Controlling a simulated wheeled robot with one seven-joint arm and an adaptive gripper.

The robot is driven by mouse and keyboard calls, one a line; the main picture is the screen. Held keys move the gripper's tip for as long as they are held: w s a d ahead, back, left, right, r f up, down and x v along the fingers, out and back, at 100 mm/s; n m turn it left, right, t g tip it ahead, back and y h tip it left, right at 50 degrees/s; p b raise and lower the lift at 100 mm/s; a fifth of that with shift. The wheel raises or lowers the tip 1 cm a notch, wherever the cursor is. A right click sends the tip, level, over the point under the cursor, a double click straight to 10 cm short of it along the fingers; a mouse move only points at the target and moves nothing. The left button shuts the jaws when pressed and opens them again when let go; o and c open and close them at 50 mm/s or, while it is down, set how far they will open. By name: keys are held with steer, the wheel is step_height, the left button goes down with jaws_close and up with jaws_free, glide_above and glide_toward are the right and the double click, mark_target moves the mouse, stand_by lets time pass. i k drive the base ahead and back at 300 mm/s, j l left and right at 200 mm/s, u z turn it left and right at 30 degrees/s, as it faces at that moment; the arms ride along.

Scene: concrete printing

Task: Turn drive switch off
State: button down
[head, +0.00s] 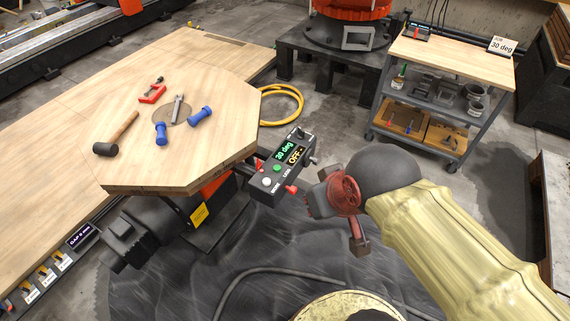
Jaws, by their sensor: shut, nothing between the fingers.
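A dark control box (276,178) is mounted beside the octagonal wooden table top. Its green display (285,149) reads "30 deg" and its yellow display (295,155) reads "OFF". A red knob (291,189) sticks out at its near side, and a small black lever (300,134) stands at its far end. I cannot tell which control is the drive switch; the small labels are unreadable. My gripper (360,247) is shut and empty, pointing down to the right of the box and apart from it. My wrist is close to the red knob.
The octagonal wooden table (221,122) holds a hammer (117,134), a wrench (177,108), blue-handled items (162,134) and a red clamp (153,94). A yellow hose (292,93) lies behind the box. A shelf cart (452,58) with a "30 deg" sign (502,45) stands at the back right.

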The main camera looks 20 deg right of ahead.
mark_target(300, 134)
steer(key=i+l, duration=0.2)
steer(key=i, duration=0.35)
steer(key=i+l, duration=0.25)
steer(key=i, duration=0.25)
